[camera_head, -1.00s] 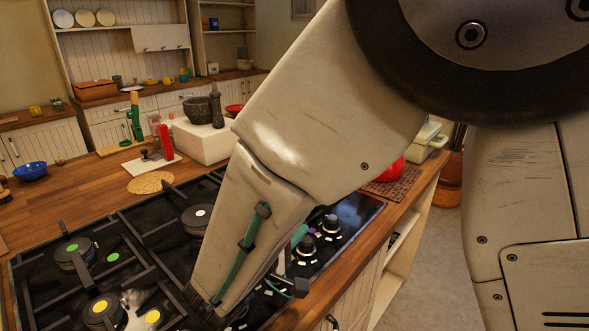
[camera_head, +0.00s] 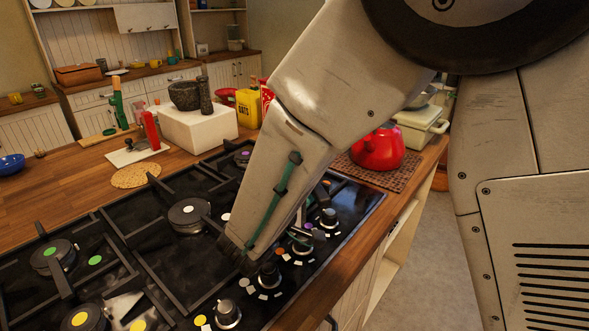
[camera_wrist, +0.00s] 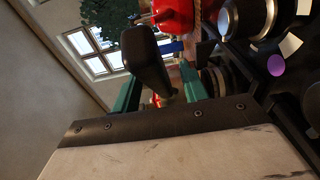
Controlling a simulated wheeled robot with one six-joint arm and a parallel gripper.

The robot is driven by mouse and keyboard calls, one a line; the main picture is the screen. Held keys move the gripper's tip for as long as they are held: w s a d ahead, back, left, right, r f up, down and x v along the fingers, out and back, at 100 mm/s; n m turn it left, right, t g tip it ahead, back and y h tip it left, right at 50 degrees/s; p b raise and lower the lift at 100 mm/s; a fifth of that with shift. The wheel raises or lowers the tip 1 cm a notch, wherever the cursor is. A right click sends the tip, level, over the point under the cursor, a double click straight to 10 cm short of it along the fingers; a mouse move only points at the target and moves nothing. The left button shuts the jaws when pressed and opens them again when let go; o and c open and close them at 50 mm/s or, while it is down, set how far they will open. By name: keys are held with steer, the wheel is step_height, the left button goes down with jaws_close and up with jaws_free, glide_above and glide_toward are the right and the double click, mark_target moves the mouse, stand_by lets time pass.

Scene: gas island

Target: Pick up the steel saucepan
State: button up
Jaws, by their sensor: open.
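I cannot make out the steel saucepan in either view; my arm covers part of the hob in the head view. My gripper (camera_wrist: 158,90) shows in the wrist view as two green jaws standing apart, so it is open. A dark rounded bar (camera_wrist: 150,62) shows between and beyond the jaws. I cannot tell whether it is a handle, and no grip on it is visible. In the head view the jaws are mostly hidden behind my arm, low over the front right part of the black hob (camera_head: 140,235), near its knobs.
A red kettle (camera_head: 378,150) stands on a dark mat right of the hob. Knobs (camera_head: 228,313) line the hob's front edge. Behind stand a white block (camera_head: 200,135) bearing a stone mortar (camera_head: 185,95), and a yellow oats canister (camera_head: 249,107). The left wooden counter (camera_head: 70,180) has free room.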

steer(key=shift+w+d, duration=0.15)
jaws_close()
steer(key=shift+r, duration=0.15)
